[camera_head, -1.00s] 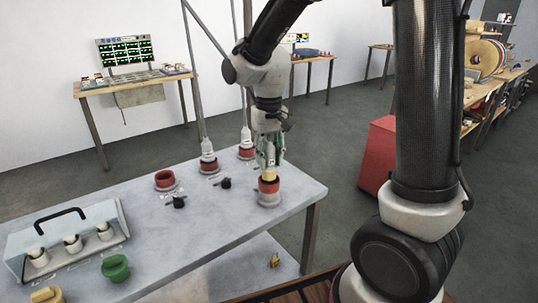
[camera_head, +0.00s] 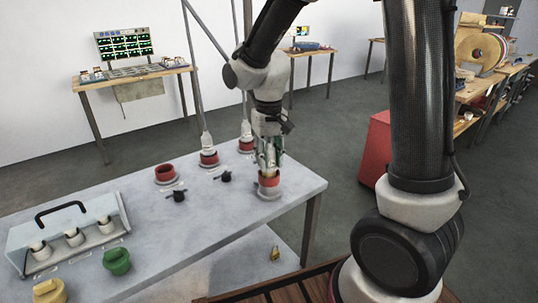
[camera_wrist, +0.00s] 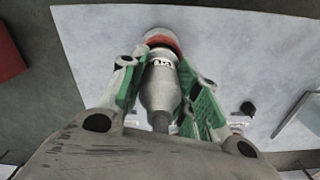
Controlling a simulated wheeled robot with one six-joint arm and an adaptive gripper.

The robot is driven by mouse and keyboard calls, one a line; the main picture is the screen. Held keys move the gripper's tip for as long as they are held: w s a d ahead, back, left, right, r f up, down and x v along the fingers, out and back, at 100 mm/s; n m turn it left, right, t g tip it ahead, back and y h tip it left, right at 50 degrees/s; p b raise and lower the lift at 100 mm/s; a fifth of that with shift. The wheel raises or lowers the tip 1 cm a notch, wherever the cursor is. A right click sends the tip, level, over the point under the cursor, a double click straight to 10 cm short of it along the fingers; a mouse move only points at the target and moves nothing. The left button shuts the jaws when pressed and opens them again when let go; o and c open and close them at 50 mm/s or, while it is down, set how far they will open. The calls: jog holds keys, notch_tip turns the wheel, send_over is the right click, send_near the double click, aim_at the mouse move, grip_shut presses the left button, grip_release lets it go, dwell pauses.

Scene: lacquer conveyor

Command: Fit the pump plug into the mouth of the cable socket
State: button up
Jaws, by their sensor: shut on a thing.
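My gripper (camera_head: 268,160) points down over the table's right end, its green fingers shut on a pale grey plug, which I take for the pump plug (camera_wrist: 160,88). The plug has a dark mark on its body and shows clearly in the wrist view. Its far end meets a red-mouthed socket (camera_head: 269,190) with a pale base, which I take for the cable socket; it also shows in the wrist view (camera_wrist: 162,40). The plug looks roughly in line with the socket. Its tip is hidden, so I cannot tell how deep it sits.
Two other red sockets hold plugs with hanging cables (camera_head: 207,143). An empty red socket (camera_head: 166,174) and two black knobs (camera_head: 226,177) stand to the left. A handled case (camera_head: 66,242), a green part (camera_head: 117,261) and a yellow part (camera_head: 50,291) are at the front left.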

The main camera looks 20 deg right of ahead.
jog(key=shift+f, duration=0.45)
jog(key=o, duration=1.2)
notch_tip(320, 180, up, 12)
